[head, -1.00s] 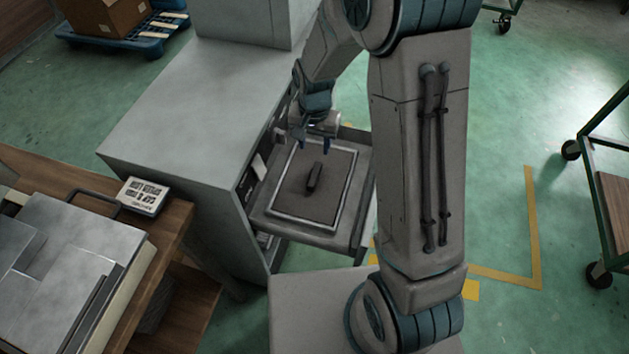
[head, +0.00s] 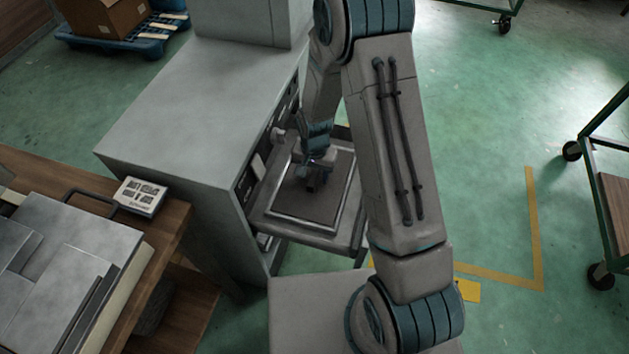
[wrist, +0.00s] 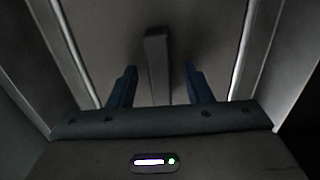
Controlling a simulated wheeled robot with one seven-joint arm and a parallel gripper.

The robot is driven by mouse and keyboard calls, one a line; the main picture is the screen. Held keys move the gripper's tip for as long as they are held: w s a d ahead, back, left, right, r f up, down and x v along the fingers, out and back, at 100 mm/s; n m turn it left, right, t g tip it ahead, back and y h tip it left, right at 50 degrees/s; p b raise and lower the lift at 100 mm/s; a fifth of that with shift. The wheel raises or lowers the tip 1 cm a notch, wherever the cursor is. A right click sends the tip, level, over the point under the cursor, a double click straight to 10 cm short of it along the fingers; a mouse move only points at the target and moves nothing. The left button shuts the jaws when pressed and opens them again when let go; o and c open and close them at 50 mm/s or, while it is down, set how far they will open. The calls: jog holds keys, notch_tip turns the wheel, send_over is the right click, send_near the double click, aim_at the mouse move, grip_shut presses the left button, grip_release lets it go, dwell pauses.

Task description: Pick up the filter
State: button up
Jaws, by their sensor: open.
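The gripper (wrist: 158,80) is open, with one finger on each side of the bar and a visible gap on both sides. I cannot tell how far the fingertips are above the tray bed.
The tray has a raised light rim (head: 283,217) and sticks out of a grey cabinet (head: 190,110). A wooden bench (head: 172,225) with a metal device (head: 70,260) stands at the left. A green cart (head: 605,200) stands at the right.

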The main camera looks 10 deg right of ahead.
grip_shut()
